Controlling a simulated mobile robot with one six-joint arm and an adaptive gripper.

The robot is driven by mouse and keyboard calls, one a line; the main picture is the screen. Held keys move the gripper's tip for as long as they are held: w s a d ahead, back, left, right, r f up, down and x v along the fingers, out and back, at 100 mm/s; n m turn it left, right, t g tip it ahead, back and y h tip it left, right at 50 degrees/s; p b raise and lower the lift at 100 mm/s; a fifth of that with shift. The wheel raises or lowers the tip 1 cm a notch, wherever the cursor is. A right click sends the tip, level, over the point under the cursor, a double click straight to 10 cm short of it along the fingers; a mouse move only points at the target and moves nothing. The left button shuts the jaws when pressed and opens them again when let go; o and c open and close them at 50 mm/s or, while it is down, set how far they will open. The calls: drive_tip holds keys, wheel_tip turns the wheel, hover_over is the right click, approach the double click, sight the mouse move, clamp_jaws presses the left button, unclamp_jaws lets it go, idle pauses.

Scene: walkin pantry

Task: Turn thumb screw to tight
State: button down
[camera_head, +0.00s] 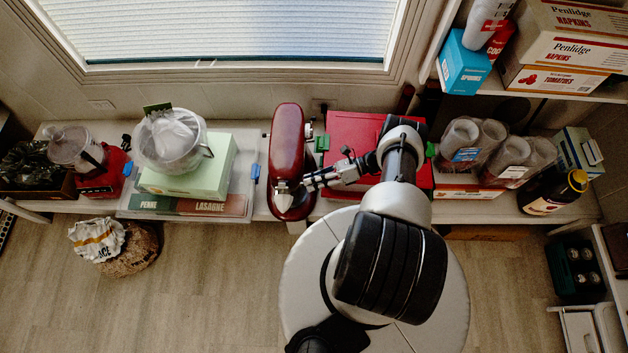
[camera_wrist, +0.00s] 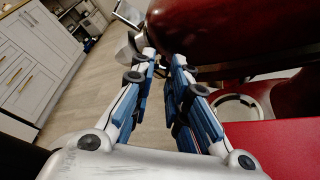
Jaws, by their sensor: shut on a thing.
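A dark red stand mixer (camera_head: 287,140) stands on the counter, with its silver front end near the counter's front edge. Its red head (camera_wrist: 230,30) fills the top right of the wrist view, with the silver front part (camera_wrist: 128,50) at the upper left. My gripper (camera_head: 306,185) reaches in from the right to the side of the mixer's front end. In the wrist view its blue-padded fingers (camera_wrist: 165,60) are close together at the tips, below the head's front. The thumb screw between the tips is too small and hidden to make out.
A red box (camera_head: 350,135) lies right of the mixer under my arm. A green box with a clear bowl (camera_head: 215,170) stands to the left. Plastic cups (camera_head: 460,140) and a dark bottle (camera_head: 550,195) are further right.

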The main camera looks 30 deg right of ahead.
idle(0.4)
drive_tip(key=c, duration=1.5)
unclamp_jaws()
drive_tip(key=shift+c, duration=0.2)
